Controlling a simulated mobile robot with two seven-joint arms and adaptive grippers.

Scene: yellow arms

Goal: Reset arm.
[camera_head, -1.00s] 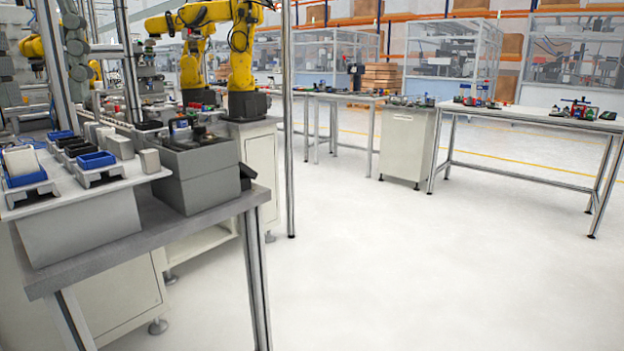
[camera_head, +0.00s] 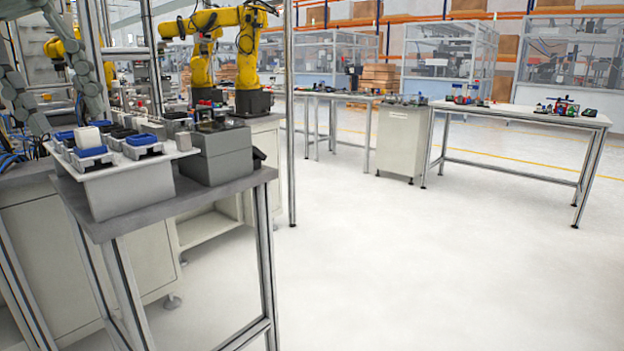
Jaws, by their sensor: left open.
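A jointed grey arm (camera_head: 22,100) comes in at the left edge and slopes down behind the near workbench. My left gripper (camera_head: 42,128) is small and hard to make out at its lower end. It is open, and I see nothing held in it. My right gripper is not in view.
A near workbench (camera_head: 150,212) at left carries a white board (camera_head: 75,172) with blue and black trays and a grey box (camera_head: 215,158). Yellow robot arms (camera_head: 248,60) stand behind. A light worktable (camera_head: 520,111) stands at right. The floor (camera_head: 420,270) in the middle is clear.

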